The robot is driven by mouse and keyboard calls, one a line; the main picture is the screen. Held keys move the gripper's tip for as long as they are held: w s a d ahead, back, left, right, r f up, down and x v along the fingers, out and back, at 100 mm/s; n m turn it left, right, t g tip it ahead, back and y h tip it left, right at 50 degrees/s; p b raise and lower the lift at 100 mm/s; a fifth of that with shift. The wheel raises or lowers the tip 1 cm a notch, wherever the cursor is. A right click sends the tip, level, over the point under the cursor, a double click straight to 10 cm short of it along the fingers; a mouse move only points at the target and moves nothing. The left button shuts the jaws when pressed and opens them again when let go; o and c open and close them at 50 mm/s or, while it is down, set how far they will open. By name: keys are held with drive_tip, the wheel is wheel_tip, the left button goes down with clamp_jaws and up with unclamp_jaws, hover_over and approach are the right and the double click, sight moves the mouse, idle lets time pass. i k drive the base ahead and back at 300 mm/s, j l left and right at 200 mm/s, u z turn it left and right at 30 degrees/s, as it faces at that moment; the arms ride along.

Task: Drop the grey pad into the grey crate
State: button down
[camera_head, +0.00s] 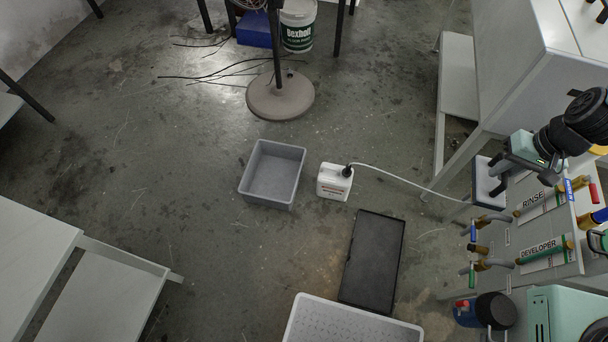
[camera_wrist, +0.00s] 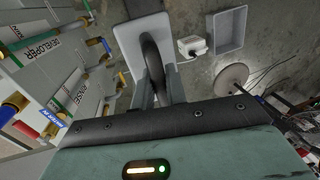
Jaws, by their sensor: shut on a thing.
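My gripper (camera_head: 503,168) is at the right of the head view, beside the wall panel with valves. It is shut on the grey pad (camera_head: 484,188), a flat light-grey block. In the wrist view my gripper (camera_wrist: 158,85) grips the dark arched handle of the pad (camera_wrist: 127,52), and part of the pad is hidden behind the fingers. The pad is held up in the air. The grey crate (camera_head: 268,200) stands open on the floor near the middle of the head view, well left of my gripper. It looks empty. The crate also shows in the wrist view (camera_wrist: 241,32), at the upper right.
A black tray (camera_head: 373,262) and a white perforated tray (camera_head: 352,326) lie nearer. Valve pipes labelled RINSE and DEVELOPER (camera_head: 545,250) are close to my gripper. A round stand base (camera_head: 280,97) is behind the crate.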

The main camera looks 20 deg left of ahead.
sight(279, 181)
drive_tip(key=k+j, duration=0.1)
drive_tip(key=j, duration=0.3)
drive_tip(key=k+j+u, duration=0.1)
drive_tip(key=j, duration=0.35)
drive_tip(key=i+j, duration=0.1)
drive_tip(key=j, duration=0.25)
drive_tip(key=i+j, duration=0.1)
drive_tip(key=j, duration=0.2)
drive_tip(key=j+u, duration=0.1)
drive_tip(key=j, duration=0.25)
drive_tip(key=i+j, duration=0.25)
drive_tip(key=i+j+u, duration=0.1)
drive_tip(key=i, duration=0.4)
drive_tip(key=i+l, duration=0.1)
drive_tip(key=i, duration=0.45)
drive_tip(key=u, duration=0.05)
